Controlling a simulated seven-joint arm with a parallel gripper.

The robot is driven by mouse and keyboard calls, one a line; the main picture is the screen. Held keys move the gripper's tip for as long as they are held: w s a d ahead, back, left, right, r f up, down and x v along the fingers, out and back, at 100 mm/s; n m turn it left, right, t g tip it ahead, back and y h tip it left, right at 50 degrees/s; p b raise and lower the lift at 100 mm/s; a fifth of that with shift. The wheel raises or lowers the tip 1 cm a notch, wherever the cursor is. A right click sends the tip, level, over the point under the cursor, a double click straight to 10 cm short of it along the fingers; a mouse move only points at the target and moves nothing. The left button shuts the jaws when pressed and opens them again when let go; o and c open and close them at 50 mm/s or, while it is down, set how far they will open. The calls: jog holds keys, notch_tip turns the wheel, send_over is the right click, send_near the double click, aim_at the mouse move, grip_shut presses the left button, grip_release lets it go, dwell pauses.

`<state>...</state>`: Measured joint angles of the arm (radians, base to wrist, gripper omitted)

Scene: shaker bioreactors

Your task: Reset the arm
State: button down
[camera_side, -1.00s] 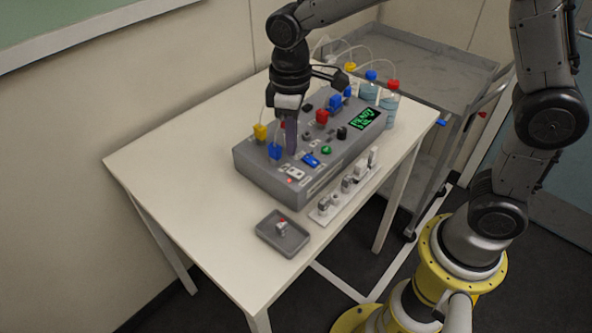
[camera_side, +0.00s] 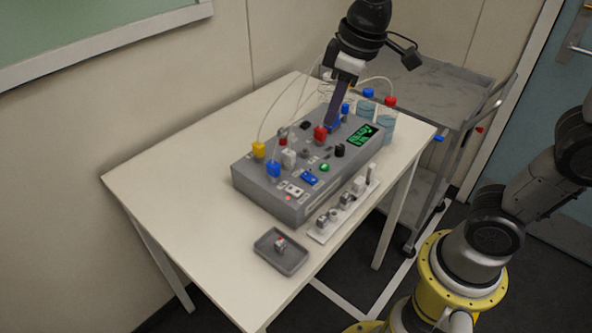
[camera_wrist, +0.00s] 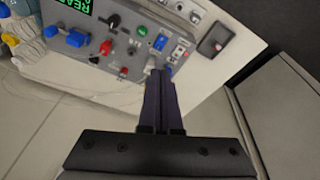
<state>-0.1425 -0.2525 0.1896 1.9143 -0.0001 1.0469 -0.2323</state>
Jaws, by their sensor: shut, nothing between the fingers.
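My gripper (camera_side: 333,106) is shut and empty. In the side view its dark purple fingers point down above the back part of the grey bioreactor box (camera_side: 250,181); I cannot tell how high. In the wrist view the shut fingers (camera_wrist: 160,78) point toward the box (camera_wrist: 97,48), which lies in the upper left of the picture. The box carries coloured plugs, knobs, buttons and a lit green display (camera_side: 362,135). Part of the box top is hidden behind my fingers.
The box stands on a white table (camera_side: 160,180). A grey tray (camera_side: 290,267) with a small part sits at the front, beside a white strip (camera_side: 320,236) of connectors. Bottles (camera_side: 386,121) with tubes stand behind the box. A grey cart (camera_side: 440,90) is beyond. The table's left side is clear.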

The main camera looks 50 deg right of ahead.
jog(key=s+d+f+m+t, duration=0.1)
jog(key=s+d+m, duration=0.1)
jog(key=s, duration=0.5)
jog(key=s+d+f+m+t, duration=0.1)
jog(key=s+d+m, duration=0.1)
jog(key=s, duration=0.5)
jog(key=shift+s+d+f+t, duration=0.2)
jog(key=shift+s+f+t, duration=0.05)
jog(key=shift+f+t, duration=0.15)
